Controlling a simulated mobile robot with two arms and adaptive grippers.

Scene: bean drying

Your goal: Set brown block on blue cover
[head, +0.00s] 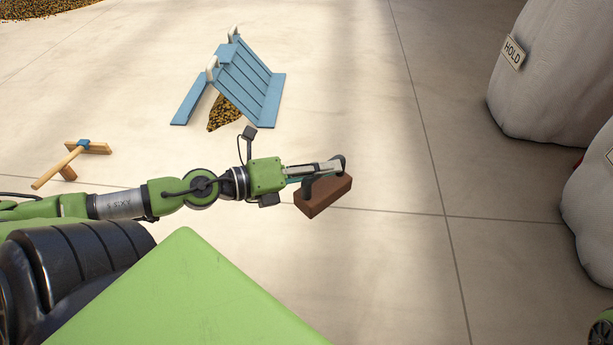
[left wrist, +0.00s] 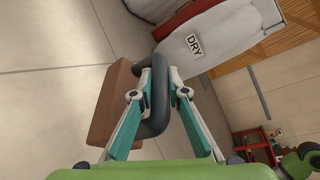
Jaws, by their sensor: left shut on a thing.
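The brown block (head: 322,201) is held by my left gripper (head: 325,175) above the bare floor. In the left wrist view the block (left wrist: 116,106) has a dark, curved handle (left wrist: 158,110), and the teal fingers of the gripper (left wrist: 160,90) are closed on that handle. The blue cover (head: 245,82) is a slatted, tent-like roof with white handles. It stands on the floor beyond the gripper, up and to the left, over a pile of beans (head: 222,112). The block and the cover are well apart. My right gripper is not seen.
A wooden rake-like tool (head: 72,160) with a blue joint lies on the floor at left. Large pale sacks (head: 560,70) stand at right, one with a HOLD sign (head: 513,52). More beans (head: 40,10) lie at the top left. The floor between block and cover is clear.

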